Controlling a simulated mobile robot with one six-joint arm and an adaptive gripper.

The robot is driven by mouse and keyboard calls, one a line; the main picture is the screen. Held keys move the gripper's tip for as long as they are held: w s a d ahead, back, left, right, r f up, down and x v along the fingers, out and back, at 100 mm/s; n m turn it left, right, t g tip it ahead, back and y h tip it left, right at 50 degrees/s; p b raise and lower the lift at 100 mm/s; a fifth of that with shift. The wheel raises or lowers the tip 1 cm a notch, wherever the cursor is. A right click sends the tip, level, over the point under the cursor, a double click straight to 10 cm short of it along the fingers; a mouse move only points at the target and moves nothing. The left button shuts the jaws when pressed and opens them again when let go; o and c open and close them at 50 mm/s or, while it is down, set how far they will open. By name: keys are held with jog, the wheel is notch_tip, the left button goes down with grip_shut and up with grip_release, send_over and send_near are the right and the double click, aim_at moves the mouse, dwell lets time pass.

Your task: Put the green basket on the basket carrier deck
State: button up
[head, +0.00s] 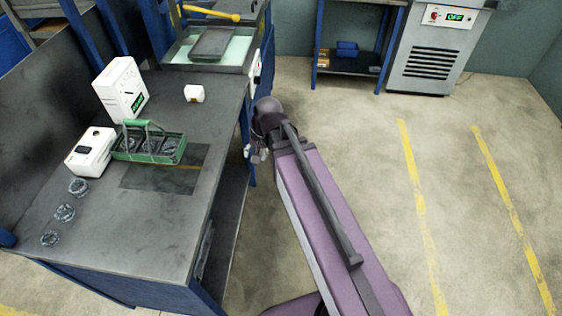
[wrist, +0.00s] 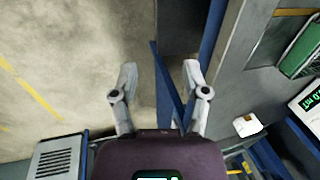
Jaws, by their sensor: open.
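The green basket (head: 172,158), with a raised handle and dark ring-shaped parts inside, stands on the grey workbench (head: 150,225). It also shows in the wrist view at the right edge (wrist: 303,48), partly cut off. A dark flat plate (head: 211,43) sits in a pale green basin at the back; it may be the basket carrier deck, but I cannot tell. My gripper (wrist: 160,75) is open and empty, its fingers apart. In the head view my gripper (head: 257,152) hangs beside the bench's right edge, right of the basket and apart from it.
Two white boxes, a taller one (head: 121,90) and a lower one (head: 90,152), stand close to the basket. Several metal rings (head: 65,212) lie at the front left. A small white block (head: 194,93) sits behind. A yellow-handled bar (head: 212,13) crosses the basin's back. Open floor lies right.

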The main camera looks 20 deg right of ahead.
jog(key=s+d+n+g+h, duration=0.1)
jog(key=s+d+n+h, duration=0.1)
jog(key=s+d+n, duration=0.2)
jog(key=s+d, duration=0.1)
jog(key=d, duration=0.1)
jog(key=shift+d+f+h, duration=0.25)
jog(key=shift+d+h, duration=0.05)
jog(key=shift+d, duration=0.1)
jog(key=shift+o, duration=0.4)
jog(key=shift+c, duration=0.6)
jog(key=shift+s, duration=0.1)
